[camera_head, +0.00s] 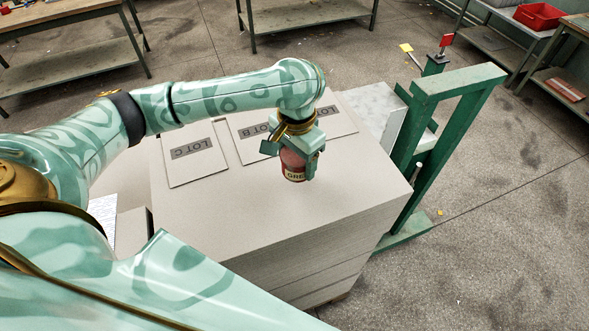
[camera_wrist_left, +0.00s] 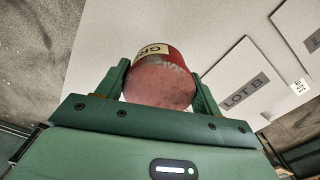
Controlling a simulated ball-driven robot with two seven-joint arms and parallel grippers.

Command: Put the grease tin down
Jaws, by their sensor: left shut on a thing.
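The grease tin (camera_head: 293,167) is red with a cream label whose letters begin "GRE". My left gripper (camera_head: 297,165) is shut on it, above the front right part of the greyboard stack (camera_head: 250,220). The tin looks upright. I cannot tell whether its base touches the board. In the left wrist view the tin (camera_wrist_left: 160,80) sits between the two green fingers of my left gripper (camera_wrist_left: 160,90), with its worn red lid toward the camera. My right gripper is not in view.
Sheets marked LOT C (camera_head: 195,162) and LOT B (camera_head: 245,140) lie at the back of the stack. A green frame (camera_head: 430,150) stands close to the stack's right side. The board in front of and right of the tin is bare.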

